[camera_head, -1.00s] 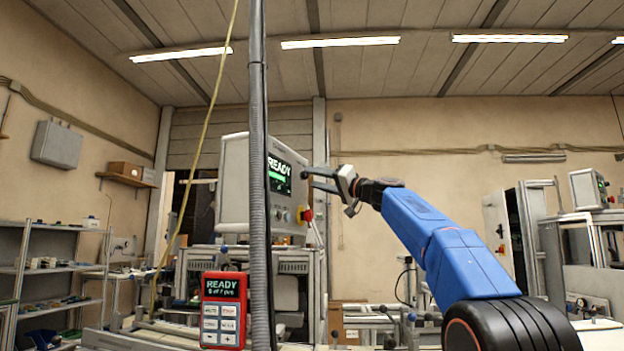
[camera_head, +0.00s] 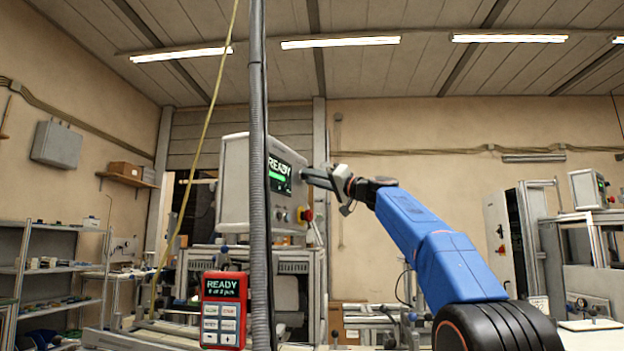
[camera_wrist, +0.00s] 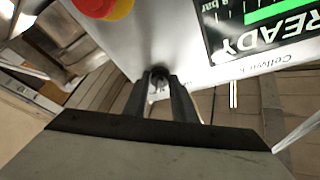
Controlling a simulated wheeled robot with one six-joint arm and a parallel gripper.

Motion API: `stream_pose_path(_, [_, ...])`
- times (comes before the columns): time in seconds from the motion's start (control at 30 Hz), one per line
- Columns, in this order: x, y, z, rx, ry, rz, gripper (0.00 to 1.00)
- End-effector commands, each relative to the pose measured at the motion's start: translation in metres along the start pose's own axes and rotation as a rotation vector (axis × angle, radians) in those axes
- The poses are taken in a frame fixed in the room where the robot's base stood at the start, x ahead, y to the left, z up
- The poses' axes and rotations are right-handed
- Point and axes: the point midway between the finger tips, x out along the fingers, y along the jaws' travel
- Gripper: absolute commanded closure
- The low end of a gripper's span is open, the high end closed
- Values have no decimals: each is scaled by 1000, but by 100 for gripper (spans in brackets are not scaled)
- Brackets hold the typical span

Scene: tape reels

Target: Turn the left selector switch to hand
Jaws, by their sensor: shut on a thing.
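The control panel (camera_head: 235,185) is a grey box with a lit READY display (camera_head: 279,174). My gripper (camera_head: 308,177) reaches its front from the right in the head view. In the wrist view, my gripper (camera_wrist: 160,88) has its two dark fingers close together at a small dark selector knob (camera_wrist: 158,73) on the panel's face, shut on it. The fingers hide most of the knob, so its pointer and the marks around it cannot be read. I cannot tell from the picture whether it is the left one.
A red and yellow emergency stop (camera_wrist: 103,7) sits on the same panel face, close to my gripper. It also shows in the head view. A grey vertical post (camera_head: 258,130) and a red handheld unit (camera_head: 224,310) stand in front. The space around my arm looks clear.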

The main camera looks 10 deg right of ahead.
Motion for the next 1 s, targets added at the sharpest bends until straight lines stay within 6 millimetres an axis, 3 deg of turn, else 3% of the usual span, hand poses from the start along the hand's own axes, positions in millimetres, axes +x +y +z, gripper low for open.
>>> stream_pose_path(1.0, [1, 8, -2, -481, 1, -198, 98])
